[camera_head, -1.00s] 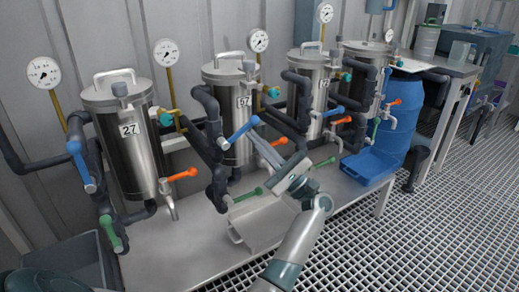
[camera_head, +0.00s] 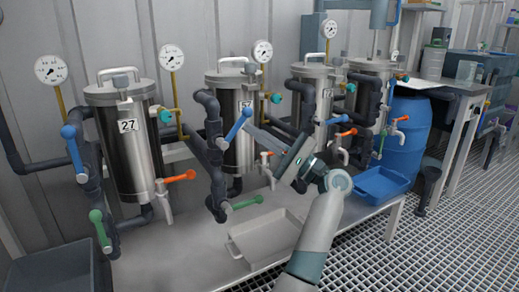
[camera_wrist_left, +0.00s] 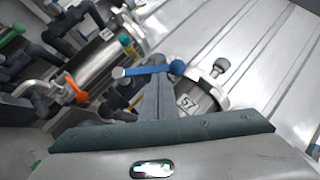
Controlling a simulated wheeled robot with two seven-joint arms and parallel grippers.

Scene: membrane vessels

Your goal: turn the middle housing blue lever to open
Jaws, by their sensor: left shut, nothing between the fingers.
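Several steel housings stand in a row. The housing labelled 57 (camera_head: 237,150) has a blue lever (camera_head: 238,124) that slants up to the right. In the left wrist view the same blue lever (camera_wrist_left: 145,71) crosses beyond the fingertips, and the 57 housing (camera_wrist_left: 206,93) is behind them. My left gripper (camera_head: 250,128) is shut and empty, its fingers pointing left at the lever. The fingertips are right by the lever; I cannot tell whether they touch it. My right gripper is not in view.
The housing labelled 27 (camera_head: 130,150) has its own blue lever (camera_head: 73,150), green lever (camera_head: 100,228) and orange lever (camera_head: 180,177). A green lever (camera_head: 245,202) sits below the 57 housing. A pale tray (camera_head: 240,247) lies on the bench. Dark pipes crowd between the housings.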

